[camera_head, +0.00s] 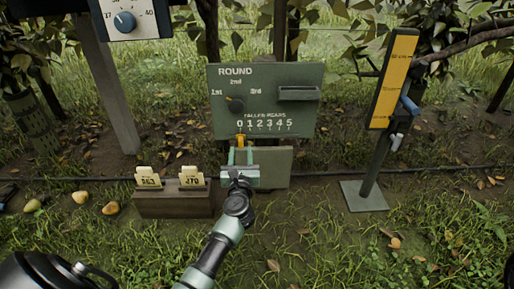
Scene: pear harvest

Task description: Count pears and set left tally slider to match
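A green board (222,78) carries a "FALLEN PEARS" scale (265,124) marked 0 to 5. The orange slider (240,139) stands under the 0. My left gripper (240,150) is just below and in front of it, fingers pointing up and spread apart. The slider shows between and above the fingertips; I cannot tell whether they touch it. On the ground at the left lie what look like three yellowish pears: one (32,206) at the far left, one (81,197) further right, and a browner one (111,208). My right gripper is not in view.
A wooden block (172,204) with two numbered yellow cards stands left of my gripper. A yellow gauge (393,80) with a blue handle stands on a post at the right. A dial box (129,20) is at the upper left. Leaves dot the grass.

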